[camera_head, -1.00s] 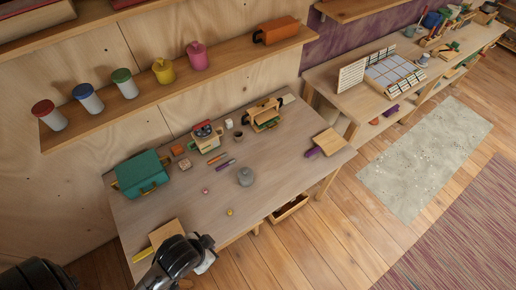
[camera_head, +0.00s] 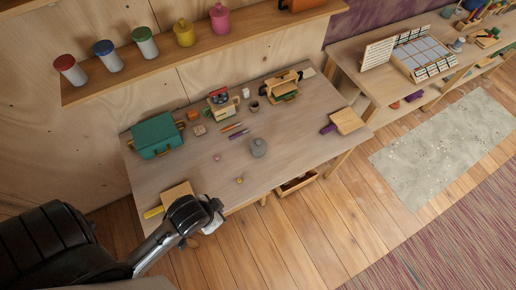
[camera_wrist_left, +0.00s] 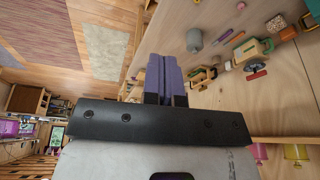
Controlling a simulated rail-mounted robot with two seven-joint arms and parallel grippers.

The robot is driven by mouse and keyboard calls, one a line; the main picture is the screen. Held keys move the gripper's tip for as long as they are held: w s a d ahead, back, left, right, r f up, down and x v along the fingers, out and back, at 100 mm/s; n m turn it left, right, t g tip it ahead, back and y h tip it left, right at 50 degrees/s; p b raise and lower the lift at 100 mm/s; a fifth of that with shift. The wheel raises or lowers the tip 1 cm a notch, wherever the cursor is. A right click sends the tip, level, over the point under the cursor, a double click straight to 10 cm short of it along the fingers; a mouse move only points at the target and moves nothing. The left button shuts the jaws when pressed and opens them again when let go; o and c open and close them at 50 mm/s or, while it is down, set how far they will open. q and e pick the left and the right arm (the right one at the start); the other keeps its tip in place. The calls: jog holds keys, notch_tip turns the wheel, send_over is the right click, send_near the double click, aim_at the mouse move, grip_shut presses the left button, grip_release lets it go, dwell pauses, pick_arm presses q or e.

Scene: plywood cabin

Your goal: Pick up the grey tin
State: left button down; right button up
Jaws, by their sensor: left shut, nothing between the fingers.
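The grey tin (camera_head: 258,147) is a small round pot with a knob on its lid. It stands upright in the middle of the wooden table (camera_head: 300,139). In the left wrist view the grey tin (camera_wrist_left: 194,40) shows beyond and to the right of the fingertips, apart from them. My left gripper (camera_head: 216,207) is at the table's front edge, in front and to the left of the tin. In the left wrist view its purple-grey fingers (camera_wrist_left: 164,62) are together and hold nothing. My right gripper is in neither view.
A teal case (camera_head: 157,136) stands at the table's back left. A toy register (camera_head: 221,103), a dark cup (camera_head: 254,106) and a wooden toolbox (camera_head: 284,86) stand along the back. Pens (camera_head: 236,130) and small pieces lie near the tin. A shelf (camera_head: 205,54) runs above.

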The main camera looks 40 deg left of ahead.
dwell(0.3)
pick_arm(q)
jog(key=c, duration=1.1)
grip_release()
jog(key=o, duration=1.1)
